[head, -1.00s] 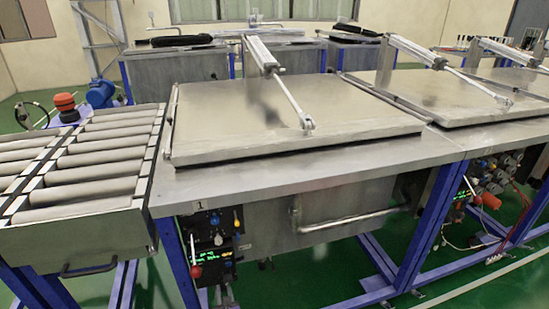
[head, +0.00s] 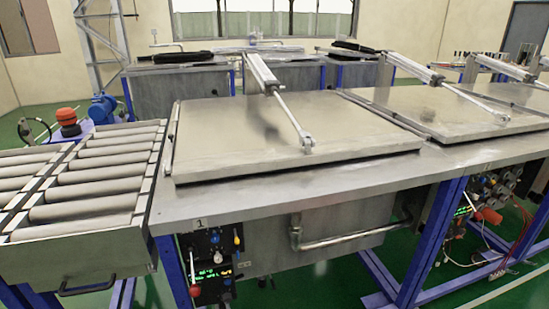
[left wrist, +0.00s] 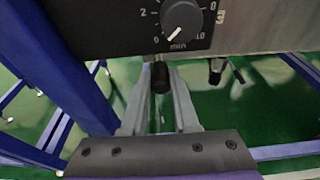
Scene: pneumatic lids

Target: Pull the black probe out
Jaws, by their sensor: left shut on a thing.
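The black probe (left wrist: 160,79) hangs upright just below the lower edge of a dark control panel (left wrist: 120,22) in the left wrist view. My left gripper (left wrist: 159,72) reaches up from below, with one grey finger on each side of the probe. It is shut on the probe. The probe's upper end is close under the panel, and I cannot tell whether it still sits in anything. In the head view, the panel of tank 1 (head: 212,255) is at the lower middle. I cannot make out the probe there. My right gripper is in neither view.
A blue leg (left wrist: 62,60) stands to the left, and small fittings (left wrist: 217,70) hang to the right. In the head view the lid (head: 290,135) lies closed, with a roller conveyor (head: 85,180) at left.

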